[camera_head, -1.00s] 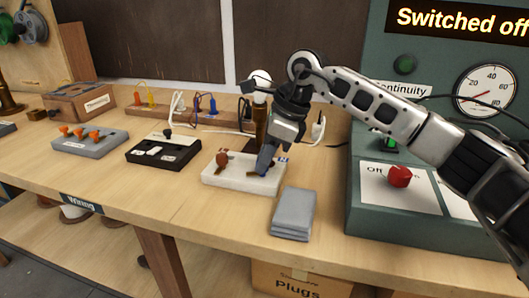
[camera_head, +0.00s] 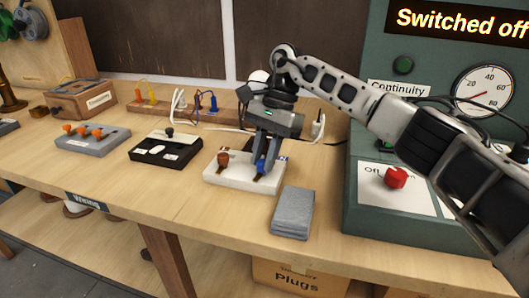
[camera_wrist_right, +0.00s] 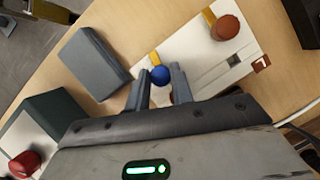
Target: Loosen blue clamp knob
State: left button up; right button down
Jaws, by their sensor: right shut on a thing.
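A white terminal block (camera_head: 238,182) lies on the bench and carries two clamp knobs. The blue clamp knob (camera_head: 260,166) is at its right end and shows in the right wrist view as a round blue top (camera_wrist_right: 160,75). The brown clamp knob (camera_head: 223,159) stands at the left end, also seen in the right wrist view (camera_wrist_right: 225,27). My right gripper (camera_head: 266,164) points down over the block, its two fingers (camera_wrist_right: 159,86) on either side of the blue knob and shut on it. The knob's lower part is partly hidden. My left gripper is not in view.
The green tester cabinet (camera_head: 358,185) with a red knob (camera_head: 396,177) stands to the right. A black switch block (camera_head: 165,152) and a grey block with orange levers (camera_head: 93,140) stand left.

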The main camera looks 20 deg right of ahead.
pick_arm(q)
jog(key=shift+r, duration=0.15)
pick_arm(e)
jog(key=shift+w+r+n+g+h, duration=0.1)
jog(key=shift+n+g+h, duration=0.25)
jog(key=shift+n, duration=0.75)
jog(key=c, duration=1.2)
grip_release()
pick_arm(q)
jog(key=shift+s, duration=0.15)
